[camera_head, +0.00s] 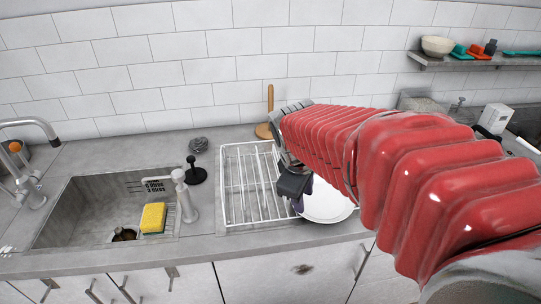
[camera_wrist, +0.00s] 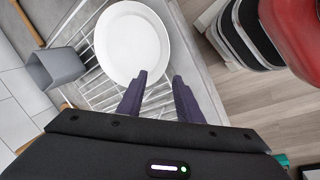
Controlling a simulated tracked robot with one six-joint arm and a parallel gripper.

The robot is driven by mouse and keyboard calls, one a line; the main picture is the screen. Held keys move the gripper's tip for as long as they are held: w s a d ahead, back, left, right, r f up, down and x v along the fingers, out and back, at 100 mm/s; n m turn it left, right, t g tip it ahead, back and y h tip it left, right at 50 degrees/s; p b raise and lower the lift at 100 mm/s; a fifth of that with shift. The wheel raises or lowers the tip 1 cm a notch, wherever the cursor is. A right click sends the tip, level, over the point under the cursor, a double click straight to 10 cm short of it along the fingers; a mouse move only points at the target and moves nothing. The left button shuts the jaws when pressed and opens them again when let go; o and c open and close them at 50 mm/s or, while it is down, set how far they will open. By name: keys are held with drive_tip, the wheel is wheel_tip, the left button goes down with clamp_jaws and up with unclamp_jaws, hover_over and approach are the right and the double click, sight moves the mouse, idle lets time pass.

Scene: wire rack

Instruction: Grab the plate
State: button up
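The white round plate (camera_head: 328,206) is at the right side of the white wire rack (camera_head: 232,185) on the counter, partly hidden behind my arm in the head view. In the wrist view the plate (camera_wrist: 133,42) shows its face over the rack wires. My gripper (camera_wrist: 158,77) is open, with a gap between its two dark fingers. The left fingertip overlaps the plate's lower rim in the picture, and the right fingertip is just outside the rim. I cannot tell whether either touches it. In the head view my gripper (camera_head: 297,203) is beside the plate's left edge.
A grey cup-like container (camera_wrist: 60,66) is at the rack's edge. The sink (camera_head: 90,215) with a yellow sponge (camera_head: 153,217) is to the left. A wooden paper-towel stand (camera_head: 269,118) is behind the rack. The counter's front edge is close to the plate.

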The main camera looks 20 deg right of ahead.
drive_tip(key=v, duration=0.5)
drive_tip(key=shift+s+a+r, duration=0.1)
drive_tip(key=shift+r, duration=0.2)
drive_tip(key=shift+c, duration=0.4)
drive_tip(key=shift+c, duration=0.6)
drive_tip(key=s+a+m+t+y, duration=0.2)
drive_tip(key=s+a+m, duration=0.5)
drive_tip(key=a, duration=0.4)
drive_tip(key=shift+s+a+f+t+y, duration=0.25)
drive_tip(key=shift+s+f+t+y, duration=0.2)
drive_tip(key=shift+s+t, duration=0.35)
